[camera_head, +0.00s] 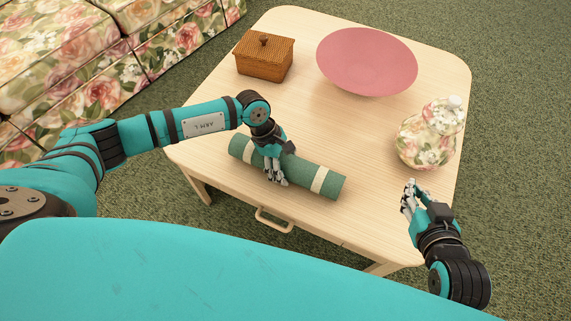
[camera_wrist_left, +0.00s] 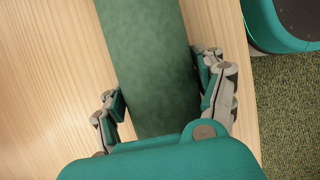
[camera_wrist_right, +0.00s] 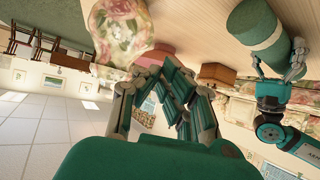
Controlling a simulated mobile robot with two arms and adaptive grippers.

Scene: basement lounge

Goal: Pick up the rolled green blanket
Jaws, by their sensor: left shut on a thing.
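The rolled green blanket (camera_head: 302,173) with two cream bands lies on the wooden table near its front edge. My left gripper (camera_head: 275,179) is shut on its middle from above. In the left wrist view, the fingers (camera_wrist_left: 160,95) stand on both sides of the green roll (camera_wrist_left: 150,50). The fingertips' lower ends are hidden. My right gripper (camera_head: 412,196) is in front of the table's right side, apart from the blanket, with nothing in it. In the right wrist view, its fingers (camera_wrist_right: 160,80) bend toward each other; how far they are closed is unclear.
The table (camera_head: 300,110) also holds a wicker box (camera_head: 264,60), a pink bowl (camera_head: 366,58) and a floral vase (camera_head: 428,138) near my right gripper. A drawer handle (camera_head: 272,222) sticks out in front. A floral sofa (camera_head: 90,60) stands at the left.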

